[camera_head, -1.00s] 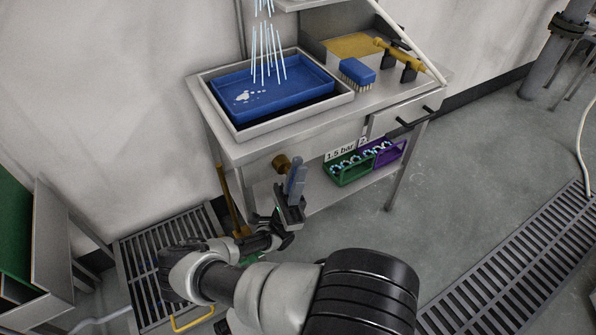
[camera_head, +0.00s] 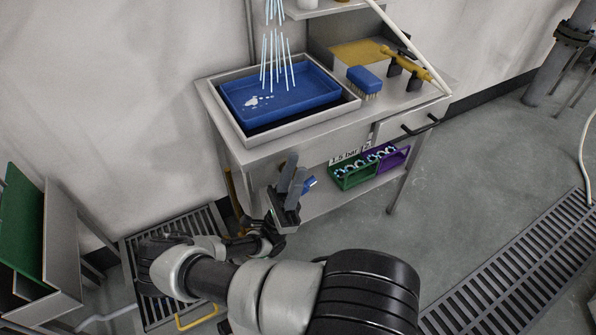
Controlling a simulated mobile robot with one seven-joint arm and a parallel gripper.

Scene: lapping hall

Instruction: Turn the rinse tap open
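My gripper (camera_head: 292,176) is in front of the sink bench, just below its front edge. Its two grey fingers point up and look parted. A small blue piece (camera_head: 310,184) shows just to the right of the fingers and may be the tap's handle. The brass-coloured fitting seen earlier under the bench is now hidden behind the fingers. I cannot tell whether the fingers touch it. Pale blue water streams (camera_head: 276,62) fall into a blue tray (camera_head: 318,97) set in the bench top.
A blue brush (camera_head: 364,79) and a yellow tool (camera_head: 405,63) lie on the bench (camera_head: 378,104). A green bin (camera_head: 347,183) and a purple bin (camera_head: 402,158) stand on the lower shelf. A yellow handle (camera_head: 197,318) is at lower left.

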